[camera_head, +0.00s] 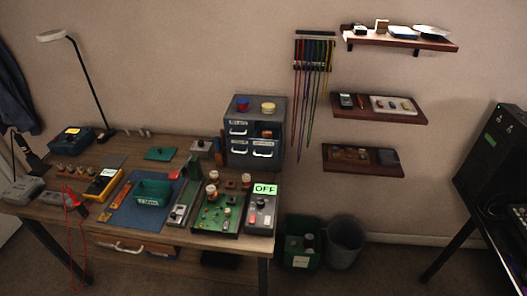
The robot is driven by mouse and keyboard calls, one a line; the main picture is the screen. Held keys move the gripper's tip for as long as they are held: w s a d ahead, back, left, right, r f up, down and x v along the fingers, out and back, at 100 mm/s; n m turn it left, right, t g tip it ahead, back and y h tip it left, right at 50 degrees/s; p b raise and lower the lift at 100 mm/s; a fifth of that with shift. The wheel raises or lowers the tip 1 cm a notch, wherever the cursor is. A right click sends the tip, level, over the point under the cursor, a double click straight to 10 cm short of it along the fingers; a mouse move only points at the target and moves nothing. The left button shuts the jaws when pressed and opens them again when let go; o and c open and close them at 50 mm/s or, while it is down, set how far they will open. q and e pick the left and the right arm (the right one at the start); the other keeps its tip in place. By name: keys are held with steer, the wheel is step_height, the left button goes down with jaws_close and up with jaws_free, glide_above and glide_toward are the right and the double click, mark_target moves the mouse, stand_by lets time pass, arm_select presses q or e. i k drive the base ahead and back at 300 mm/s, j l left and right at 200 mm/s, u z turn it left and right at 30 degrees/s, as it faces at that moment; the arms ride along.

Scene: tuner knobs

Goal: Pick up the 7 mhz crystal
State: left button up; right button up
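I cannot make out any crystal marked 7 MHz; labels on small parts are too small to read. Small parts stand in a row on the workbench (112,223) at the left, around a row of small parts (72,170). A green circuit board (214,216) with jar-like parts on it lies at the bench's right. Beside it stands a grey unit (262,212) with a green display reading "OFF". A white tray (391,106) with small coloured parts is on the middle wall shelf, and a dark tray (349,154) with small parts is on the lower shelf. Neither gripper shows.
A grey drawer cabinet (254,131) stands at the bench's back right. A green bin (302,243) and a grey bin (344,242) stand on the floor. A green box (152,192) sits on a blue mat (127,218). Open floor lies right of the bins.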

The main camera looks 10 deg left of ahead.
mark_target(266, 134)
steer(key=i+j, duration=0.25)
steer(key=i, duration=0.25)
steer(key=i+j, duration=0.25)
steer(key=i, duration=0.25)
